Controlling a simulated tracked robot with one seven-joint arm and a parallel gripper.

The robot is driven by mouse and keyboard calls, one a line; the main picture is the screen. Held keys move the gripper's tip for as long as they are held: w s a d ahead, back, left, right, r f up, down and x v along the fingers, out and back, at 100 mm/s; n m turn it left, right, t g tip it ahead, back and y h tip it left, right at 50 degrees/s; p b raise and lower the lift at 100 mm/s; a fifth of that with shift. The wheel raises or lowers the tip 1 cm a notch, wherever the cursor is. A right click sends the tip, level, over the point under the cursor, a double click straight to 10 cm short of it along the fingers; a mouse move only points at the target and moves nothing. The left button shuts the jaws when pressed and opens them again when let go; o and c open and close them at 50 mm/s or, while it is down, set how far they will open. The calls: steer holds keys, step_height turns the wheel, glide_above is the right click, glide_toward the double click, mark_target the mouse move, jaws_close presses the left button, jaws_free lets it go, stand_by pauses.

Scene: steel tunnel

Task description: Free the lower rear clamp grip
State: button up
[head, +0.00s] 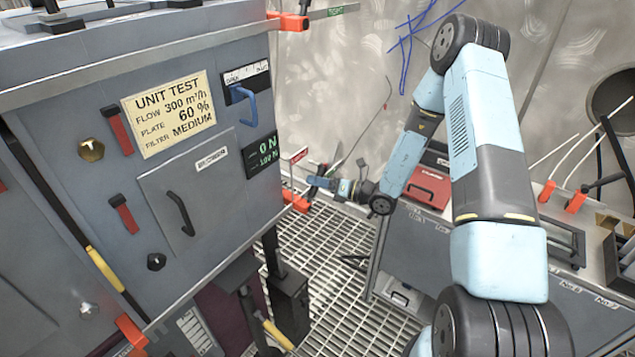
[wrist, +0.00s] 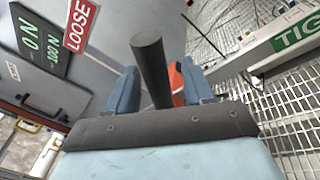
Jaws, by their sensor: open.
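The lower rear clamp grip is a dark round bar (wrist: 152,72), tilted in the wrist view. It stands between the two blue fingers of my open gripper (wrist: 158,90), its lower end hidden behind the dark palm edge. Gaps show on both sides, and it does not look gripped. In the head view my gripper (head: 320,182) is at the cabinet's lower right rear corner, beside the orange clamp (head: 297,200). A red LOOSE label (wrist: 82,25) is on the left and a green TIGHT label (wrist: 301,36) on the right.
The grey test cabinet (head: 205,190) fills the left, with a blue lever (head: 248,105) and a display (head: 262,155). An upper orange clamp (head: 290,21) is at its top corner. A bench with a red case (head: 428,187) stands right. Grating floor (head: 330,265) lies between.

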steer(key=shift+c, duration=0.5)
jaws_close()
